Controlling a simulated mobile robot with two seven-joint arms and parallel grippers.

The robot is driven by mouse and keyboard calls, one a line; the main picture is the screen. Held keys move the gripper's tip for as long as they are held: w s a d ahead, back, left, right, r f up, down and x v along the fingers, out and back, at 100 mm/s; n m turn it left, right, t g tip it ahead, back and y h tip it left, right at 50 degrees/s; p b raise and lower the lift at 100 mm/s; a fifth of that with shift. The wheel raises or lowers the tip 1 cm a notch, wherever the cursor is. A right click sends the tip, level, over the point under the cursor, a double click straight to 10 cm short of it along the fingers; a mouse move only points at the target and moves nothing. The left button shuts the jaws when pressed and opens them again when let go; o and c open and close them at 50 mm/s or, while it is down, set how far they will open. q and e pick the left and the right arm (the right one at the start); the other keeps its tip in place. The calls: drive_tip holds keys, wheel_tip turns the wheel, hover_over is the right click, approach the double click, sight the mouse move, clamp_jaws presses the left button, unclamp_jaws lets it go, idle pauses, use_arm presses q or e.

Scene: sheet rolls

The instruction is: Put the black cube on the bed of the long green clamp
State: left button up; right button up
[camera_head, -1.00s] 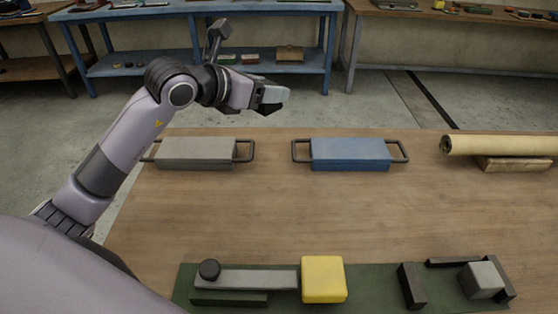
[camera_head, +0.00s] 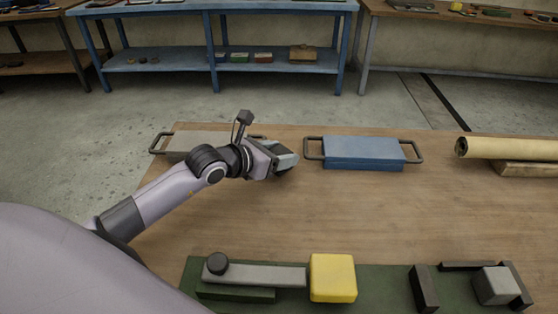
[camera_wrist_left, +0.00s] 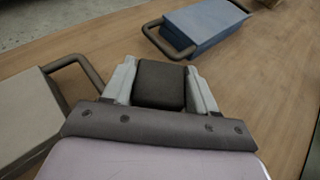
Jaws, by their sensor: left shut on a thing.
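My left gripper (camera_head: 287,160) is shut on the black cube (camera_wrist_left: 160,85), which sits between the two pale fingers in the left wrist view. In the head view the cube is mostly hidden by the fingers. The gripper is over the table between the grey and blue handled blocks. A long green base (camera_head: 385,284) lies at the table's near edge. It carries a grey bar (camera_head: 262,275) with a black knob, a yellow block (camera_head: 333,277), a black upright bar (camera_head: 424,288) and a grey cube (camera_head: 494,286) beside a black angled stop. My right gripper is not in view.
A grey block with handles (camera_head: 190,143) and a blue block with handles (camera_head: 362,153) stand at the table's far side. A cream roll (camera_head: 512,148) rests on a wooden support at far right. The middle of the table (camera_head: 400,215) is clear.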

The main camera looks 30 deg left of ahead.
use_arm(q)
drive_tip(key=shift+f, duration=1.05)
drive_tip(key=shift+f, duration=0.15)
drive_tip(key=o, duration=0.8)
